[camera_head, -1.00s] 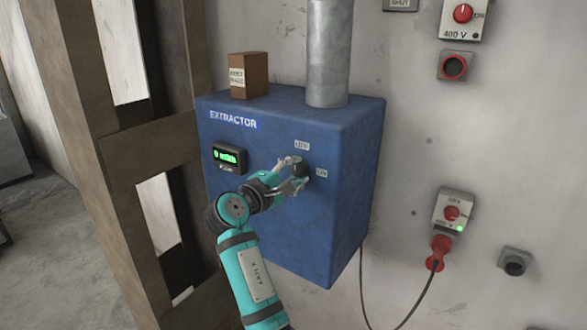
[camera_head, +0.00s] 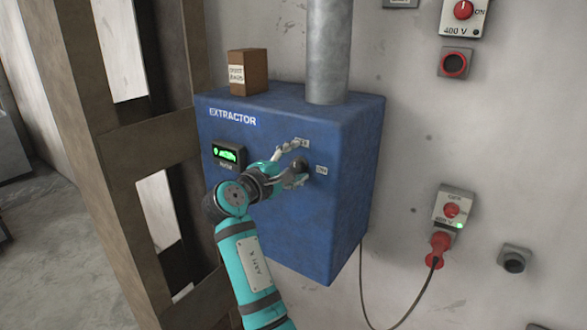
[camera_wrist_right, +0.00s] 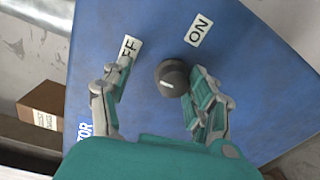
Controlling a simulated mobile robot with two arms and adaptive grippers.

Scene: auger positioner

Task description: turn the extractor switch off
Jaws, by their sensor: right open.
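The extractor (camera_head: 335,200) is a blue box on the wall with a lit green display (camera_head: 227,154). Its switch is a dark round knob (camera_wrist_right: 173,78) with a short pale mark, between an OFF label (camera_wrist_right: 127,50) and an ON label (camera_wrist_right: 198,30) in the wrist view. My right gripper (camera_head: 299,163) is at the box's front face, fingers spread open. In the wrist view the right gripper (camera_wrist_right: 152,82) has the knob between its fingers, close to or touching the right finger and well apart from the left one. Which label the mark points to I cannot tell. My left gripper is out of view.
A brown labelled box (camera_head: 248,72) and a grey pipe (camera_head: 329,50) stand on top of the extractor. A wooden frame (camera_head: 110,150) rises close on the left. A wall socket with a red plug (camera_head: 440,248) and a hanging cable is on the right.

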